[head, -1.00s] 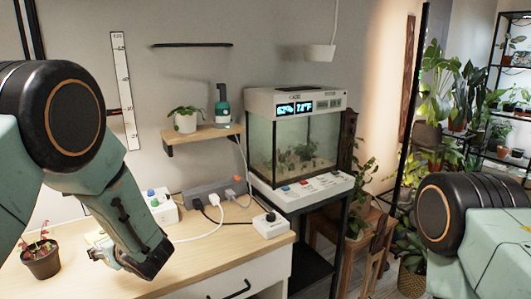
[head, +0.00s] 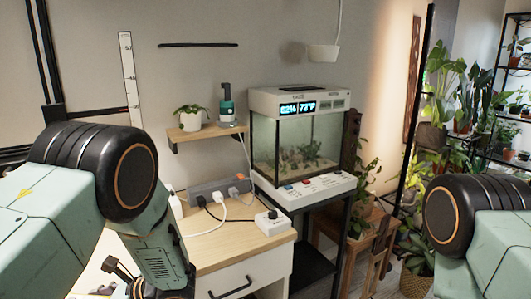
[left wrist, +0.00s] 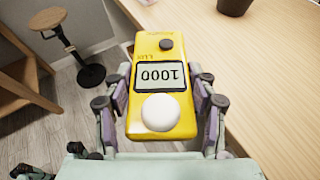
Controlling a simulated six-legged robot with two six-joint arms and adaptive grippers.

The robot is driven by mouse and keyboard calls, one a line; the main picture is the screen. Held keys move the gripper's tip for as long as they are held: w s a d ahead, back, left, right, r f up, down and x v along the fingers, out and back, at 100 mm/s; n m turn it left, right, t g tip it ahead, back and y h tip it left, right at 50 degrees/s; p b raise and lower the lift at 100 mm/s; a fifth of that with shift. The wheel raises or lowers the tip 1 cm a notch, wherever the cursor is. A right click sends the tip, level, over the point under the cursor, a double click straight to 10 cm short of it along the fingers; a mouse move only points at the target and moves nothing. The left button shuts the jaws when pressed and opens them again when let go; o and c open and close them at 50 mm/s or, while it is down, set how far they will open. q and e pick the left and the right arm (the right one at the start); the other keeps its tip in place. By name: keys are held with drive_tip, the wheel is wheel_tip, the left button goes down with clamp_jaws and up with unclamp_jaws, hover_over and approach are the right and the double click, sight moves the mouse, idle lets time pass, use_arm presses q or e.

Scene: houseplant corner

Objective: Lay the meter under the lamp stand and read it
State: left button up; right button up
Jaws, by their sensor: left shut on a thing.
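The yellow meter (left wrist: 163,85) is in my left gripper (left wrist: 160,120) in the left wrist view, with a finger on each side of it. It has a white dome, a dark button and a grey display that seems to read 1000, upside down to this camera. The meter shows over the table's edge, between tabletop and floor. In the head view my left arm hides the meter and most of the gripper. I cannot make out a lamp stand in either view. My right gripper is out of view; only my right arm shows.
The wooden tabletop (left wrist: 265,70) has a dark pot (left wrist: 235,4) on it. A stool (left wrist: 70,40) stands on the floor. In the head view a power strip (head: 218,187), cables and a white knob box (head: 270,222) occupy the table, with a glass tank (head: 298,140) behind to the right.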

use_arm(q)
drive_tip(key=s+d+f+n+g+h, duration=0.2)
drive_tip(key=s+d+n+g+h, duration=0.45)
drive_tip(key=s+n, duration=0.2)
drive_tip(key=s+d+f+n+g+h, duration=0.3)
drive_tip(key=s+d+n+g+h, duration=0.35)
drive_tip(key=n, duration=0.25)
drive_tip(key=w+d+r+n+t+h, duration=0.35)
drive_tip(key=n+t+h, duration=0.3)
drive_tip(key=n, duration=0.25)
drive_tip(key=w+d+r+n+t+h, duration=0.25)
drive_tip(key=d+n+t+h, duration=0.3)
drive_tip(key=n+h, duration=0.3)
drive_tip(key=w+a+r+n+t+y, duration=0.2)
drive_tip(key=w+r+n+t+y, duration=0.1)
drive_tip(key=n+t, duration=0.5)
wheel_tip(320, 180, up, 3)
drive_tip(key=shift+w+a+f+t+y, duration=0.2)
drive_tip(key=shift+w+t+y, duration=0.1)
drive_tip(key=shift+w+t, duration=0.35)
drive_tip(key=shift+f, duration=0.15)
